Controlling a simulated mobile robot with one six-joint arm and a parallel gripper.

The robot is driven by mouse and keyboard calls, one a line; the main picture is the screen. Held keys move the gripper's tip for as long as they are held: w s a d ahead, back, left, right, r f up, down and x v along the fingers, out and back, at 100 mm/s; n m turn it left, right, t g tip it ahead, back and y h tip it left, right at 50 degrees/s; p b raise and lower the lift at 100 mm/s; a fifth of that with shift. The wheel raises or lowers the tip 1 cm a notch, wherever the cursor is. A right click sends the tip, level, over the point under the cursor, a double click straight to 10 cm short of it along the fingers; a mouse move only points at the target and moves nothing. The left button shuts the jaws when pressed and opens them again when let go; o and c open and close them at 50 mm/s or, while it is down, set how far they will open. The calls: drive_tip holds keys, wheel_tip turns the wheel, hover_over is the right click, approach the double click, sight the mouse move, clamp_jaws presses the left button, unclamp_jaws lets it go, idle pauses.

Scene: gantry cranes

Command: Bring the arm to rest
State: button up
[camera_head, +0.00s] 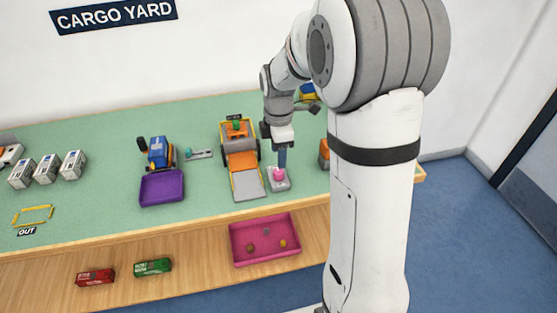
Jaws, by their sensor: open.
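My arm reaches from the right side of the view over the green-topped table (110,222). My gripper (282,160) points down above a small grey base with a pink knob (279,175), near the front of the table. The gripper is small in view, and I cannot tell whether its fingers touch the pink knob. Nothing is clearly held in it.
An orange vehicle with a grey ramp (248,184) stands left of my gripper. A blue machine with a purple bin (162,187) is further left, with several white containers (46,170) beyond. A pink tray (240,256) and red (95,277) and green (152,267) boxes lie on the lower shelf.

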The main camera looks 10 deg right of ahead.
drive_tip(key=shift+r, duration=0.45)
drive_tip(key=s+r+m+t+p, duration=0.1)
drive_tip(key=s+r+m+p, duration=0.2)
drive_tip(key=s+r+m, duration=0.3)
drive_tip(key=s+r+m+t+p, duration=0.1)
drive_tip(key=s+r+m+p, duration=0.3)
drive_tip(key=s+r+m, duration=0.3)
drive_tip(key=s+m, duration=0.5)
drive_tip(key=s, duration=0.3)
drive_tip(key=shift+s+d+t, duration=0.2)
drive_tip(key=shift+t, duration=0.1)
